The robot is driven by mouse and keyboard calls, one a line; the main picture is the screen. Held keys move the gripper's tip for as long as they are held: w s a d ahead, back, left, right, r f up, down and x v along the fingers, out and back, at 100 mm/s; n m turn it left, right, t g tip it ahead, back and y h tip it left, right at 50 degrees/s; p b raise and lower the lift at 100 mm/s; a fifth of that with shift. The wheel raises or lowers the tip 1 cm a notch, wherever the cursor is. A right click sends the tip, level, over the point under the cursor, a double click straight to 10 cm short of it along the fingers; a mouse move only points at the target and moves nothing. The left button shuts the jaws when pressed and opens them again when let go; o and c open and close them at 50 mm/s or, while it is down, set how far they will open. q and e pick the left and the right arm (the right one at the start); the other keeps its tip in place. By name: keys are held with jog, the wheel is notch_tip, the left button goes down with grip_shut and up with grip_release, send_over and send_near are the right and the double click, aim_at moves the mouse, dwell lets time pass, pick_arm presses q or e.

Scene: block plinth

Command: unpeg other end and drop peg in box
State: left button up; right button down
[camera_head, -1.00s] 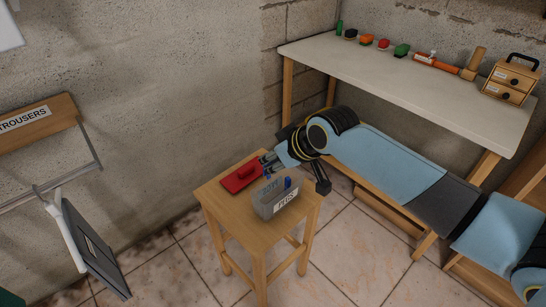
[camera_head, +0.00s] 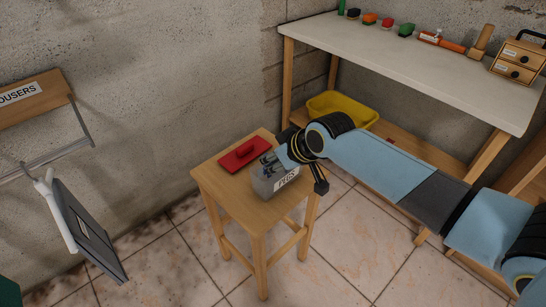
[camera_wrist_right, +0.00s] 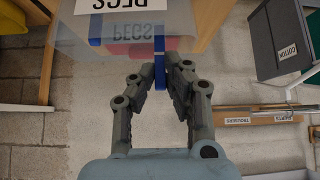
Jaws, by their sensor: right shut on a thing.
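The grey box (camera_head: 264,185) with a PEGS label stands on a wooden stool (camera_head: 236,203). The box also fills the upper left of the right wrist view (camera_wrist_right: 70,35). My right gripper (camera_head: 268,163) is at the box's top, near its far left side. In the right wrist view its fingers (camera_wrist_right: 164,68) are shut on a blue peg (camera_wrist_right: 160,77). Another blue piece (camera_wrist_right: 97,42) shows at the box in that view. A red piece (camera_head: 239,157) lies flat on the stool behind the box. My left gripper is out of view.
A yellow bin (camera_head: 343,106) sits under the white-topped bench (camera_head: 410,60), partly behind my right arm. Floor in front of the stool is clear.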

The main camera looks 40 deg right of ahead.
jog(key=shift+f, duration=0.15)
jog(key=c, duration=1.3)
grip_release()
jog(key=shift+o, duration=0.5)
jog(key=o, duration=0.4)
notch_tip(320, 180, up, 7)
jog(key=p, duration=0.7)
